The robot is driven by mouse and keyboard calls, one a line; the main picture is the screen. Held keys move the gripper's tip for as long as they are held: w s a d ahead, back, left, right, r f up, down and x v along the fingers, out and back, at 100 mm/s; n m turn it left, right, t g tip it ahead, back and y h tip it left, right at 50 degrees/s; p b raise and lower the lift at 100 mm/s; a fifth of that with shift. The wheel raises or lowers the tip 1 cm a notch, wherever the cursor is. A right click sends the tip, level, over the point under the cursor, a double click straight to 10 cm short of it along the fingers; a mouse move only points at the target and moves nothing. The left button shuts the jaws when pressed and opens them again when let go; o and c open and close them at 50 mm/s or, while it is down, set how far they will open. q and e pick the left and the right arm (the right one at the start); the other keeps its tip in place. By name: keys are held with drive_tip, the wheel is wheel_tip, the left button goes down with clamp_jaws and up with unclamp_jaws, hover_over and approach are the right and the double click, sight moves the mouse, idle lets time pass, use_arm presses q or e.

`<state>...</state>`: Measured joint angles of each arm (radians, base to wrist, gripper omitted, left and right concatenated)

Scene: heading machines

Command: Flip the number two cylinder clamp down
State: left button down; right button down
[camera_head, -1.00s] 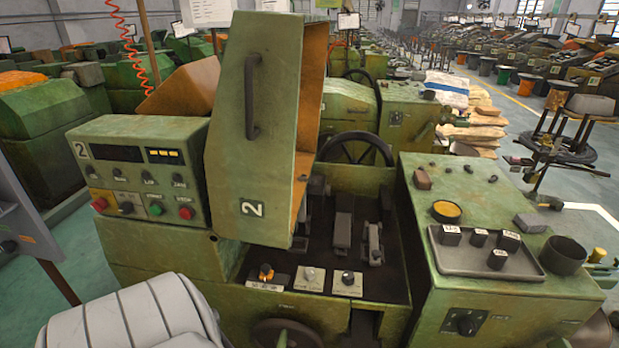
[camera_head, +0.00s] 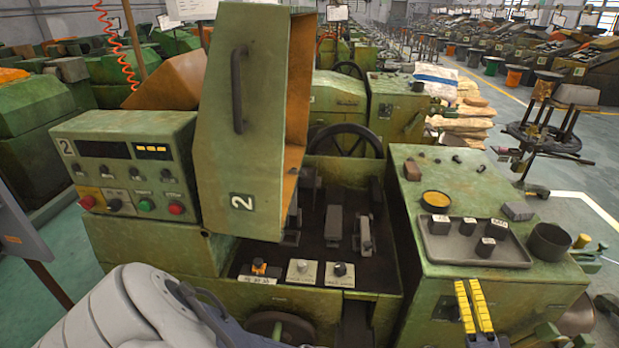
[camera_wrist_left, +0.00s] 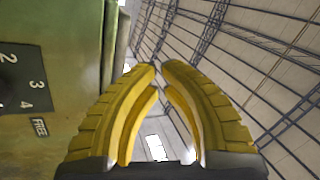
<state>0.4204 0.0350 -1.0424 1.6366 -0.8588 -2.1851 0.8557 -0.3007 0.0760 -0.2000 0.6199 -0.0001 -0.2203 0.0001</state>
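A large green hinged cover marked "2" (camera_head: 245,110), with a dark handle (camera_head: 238,90), stands raised on the machine, its orange inside facing right. Below it, the dark bay holds grey blocks (camera_head: 334,225); I cannot tell whether one is a clamp. My left gripper (camera_head: 467,283), with yellow ridged fingers, is at the front of the right-hand green block, well away from the cover. In the left wrist view, its fingertips (camera_wrist_left: 160,66) come together with nothing between them. My right gripper is not in view.
A control box (camera_head: 130,165) marked "2" stands left of the cover. A tray (camera_head: 480,258) of small dark blocks and a dark cup (camera_head: 548,244) sit on the right block. The left wrist view shows a dark numbered plate (camera_wrist_left: 22,78). The air before the cover is open.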

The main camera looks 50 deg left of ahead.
use_arm(q)
drive_tip(key=s+a+r+n+g+y, duration=0.1)
drive_tip(key=a+r+n+g+y, duration=0.3)
drive_tip(key=r, duration=0.4)
drive_tip(key=s+a+r+n+g+y, duration=0.1)
drive_tip(key=r+n+g+y, duration=0.3)
drive_tip(key=r, duration=0.5)
drive_tip(key=w+a+r+m+g, duration=0.1)
drive_tip(key=w+a+r+g, duration=0.15)
drive_tip(key=w+a, duration=0.5)
drive_tip(key=w+a+r+g, duration=0.1)
drive_tip(key=w+a+g, duration=0.25)
drive_tip(key=a, duration=0.75)
drive_tip(key=w+a+f+m+g+h, duration=0.1)
drive_tip(key=w+a+f, duration=0.2)
drive_tip(key=a, duration=0.6)
drive_tip(key=w+a+f+m+h, duration=0.1)
drive_tip(key=w+a+f+h, duration=0.15)
drive_tip(key=a, duration=0.75)
drive_tip(key=a+f+m+h, duration=0.2)
drive_tip(key=a+f+h, duration=0.1)
drive_tip(key=a+f, duration=1)
wheel_tip(320, 180, down, 4)
drive_tip(key=shift+s+a+f+m+h, duration=0.15)
drive_tip(key=shift+s+f+m+h, duration=0.15)
drive_tip(key=shift+m+h, duration=0.1)
